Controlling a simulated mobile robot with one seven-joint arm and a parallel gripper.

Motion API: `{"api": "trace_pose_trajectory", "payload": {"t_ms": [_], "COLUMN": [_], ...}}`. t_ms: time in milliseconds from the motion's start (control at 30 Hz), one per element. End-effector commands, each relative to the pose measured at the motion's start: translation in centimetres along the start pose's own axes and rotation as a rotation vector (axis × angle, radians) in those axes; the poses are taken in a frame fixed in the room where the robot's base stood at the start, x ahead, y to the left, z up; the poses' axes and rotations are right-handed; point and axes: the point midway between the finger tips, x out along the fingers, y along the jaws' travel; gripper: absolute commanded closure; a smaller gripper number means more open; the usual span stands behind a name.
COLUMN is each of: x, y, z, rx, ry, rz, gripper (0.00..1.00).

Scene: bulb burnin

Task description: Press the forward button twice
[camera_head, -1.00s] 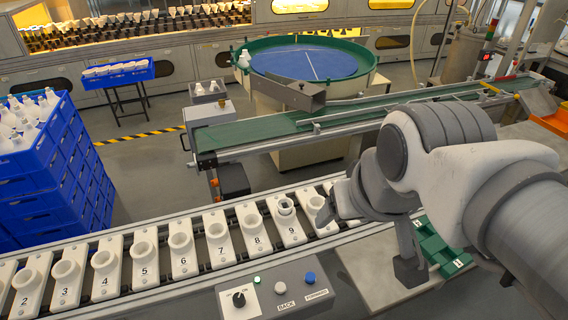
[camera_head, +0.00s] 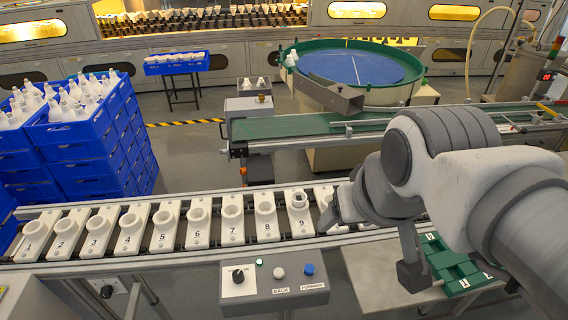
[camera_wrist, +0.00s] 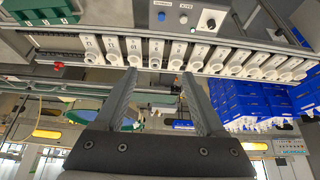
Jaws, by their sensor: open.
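The forward button is a blue round button (camera_head: 309,269) above the FORWARD label, at the right of a grey control box (camera_head: 250,291) on the front of the holder line. It also shows in the upside-down wrist view (camera_wrist: 161,16). A white button (camera_head: 280,272) above the BACK label sits just left of it. My gripper (camera_head: 328,218) is above the holder line at its right, apart from and beyond the box. In the wrist view its fingers (camera_wrist: 158,82) are spread with nothing between them. The arm hides part of the line's right end.
A black knob (camera_head: 238,276) and a small green light (camera_head: 259,261) are on the box. White numbered holders (camera_head: 198,227) run along the line; number 9 (camera_head: 299,222) holds a dark-topped piece. A green tray (camera_head: 455,264) lies at right. Blue crates (camera_head: 110,135) stand at left.

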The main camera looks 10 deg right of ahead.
Motion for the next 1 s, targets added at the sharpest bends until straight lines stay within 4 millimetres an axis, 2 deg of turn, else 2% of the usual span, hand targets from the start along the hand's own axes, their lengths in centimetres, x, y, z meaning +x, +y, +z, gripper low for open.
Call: {"api": "trace_pose_trajectory", "payload": {"t_ms": [167,500,567,1000], "x": [0.01,0.01,0.01,0.01], "y": [-0.01,0.00,0.00,0.00], "z": [0.00,0.00,0.00,0.00], "rx": [0.000,0.000,0.000,0.000], "ry": [0.000,0.000,0.000,0.000], "rz": [0.000,0.000,0.000,0.000], "gripper": [0.30,0.91,1.00,1.00]}}
